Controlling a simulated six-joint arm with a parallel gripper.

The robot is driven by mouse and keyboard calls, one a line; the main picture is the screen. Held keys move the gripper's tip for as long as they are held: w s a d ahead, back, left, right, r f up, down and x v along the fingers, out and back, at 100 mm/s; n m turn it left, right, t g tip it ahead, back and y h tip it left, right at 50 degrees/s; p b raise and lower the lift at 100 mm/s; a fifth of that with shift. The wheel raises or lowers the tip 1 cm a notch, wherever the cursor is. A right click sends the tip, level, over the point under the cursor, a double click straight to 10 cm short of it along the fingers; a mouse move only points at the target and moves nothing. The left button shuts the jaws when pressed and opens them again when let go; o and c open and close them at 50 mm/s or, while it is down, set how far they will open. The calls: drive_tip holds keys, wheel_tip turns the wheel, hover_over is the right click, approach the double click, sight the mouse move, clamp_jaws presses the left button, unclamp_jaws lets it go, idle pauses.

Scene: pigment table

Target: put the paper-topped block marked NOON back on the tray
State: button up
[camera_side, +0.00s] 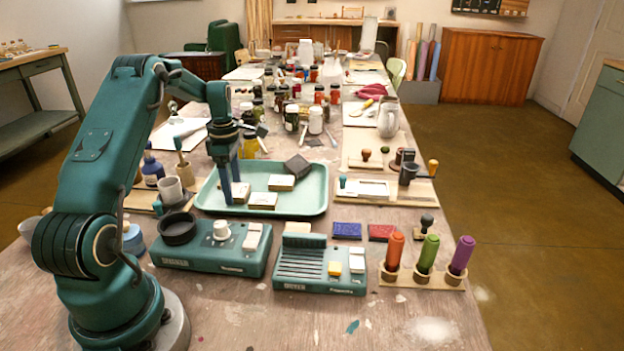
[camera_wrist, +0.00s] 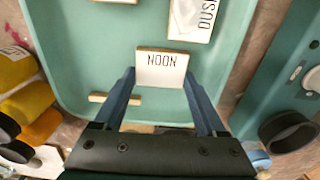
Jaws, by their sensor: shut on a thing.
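My gripper (camera_side: 229,198) reaches down over the left part of the green tray (camera_side: 318,205). Its blue fingers are shut on the white paper-topped block marked NOON (camera_wrist: 160,68); in the wrist view one fingertip is at each side of it. In the side view the block (camera_side: 240,192) shows beside the fingers, low over the tray; I cannot tell whether it touches the tray floor. The tray (camera_wrist: 85,50) also fills the middle of the wrist view.
Other paper-topped blocks (camera_side: 262,200) (camera_wrist: 190,18) and a dark block (camera_side: 297,165) lie in the tray. A thin wooden piece (camera_wrist: 115,99) is left of the NOON block. Teal devices (camera_side: 215,255) stand in front. Jars (camera_side: 292,118) crowd behind. The tray's right end is clear.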

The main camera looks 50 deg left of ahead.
drive_tip(key=shift+f, duration=0.15)
drive_tip(key=o, duration=1.4)
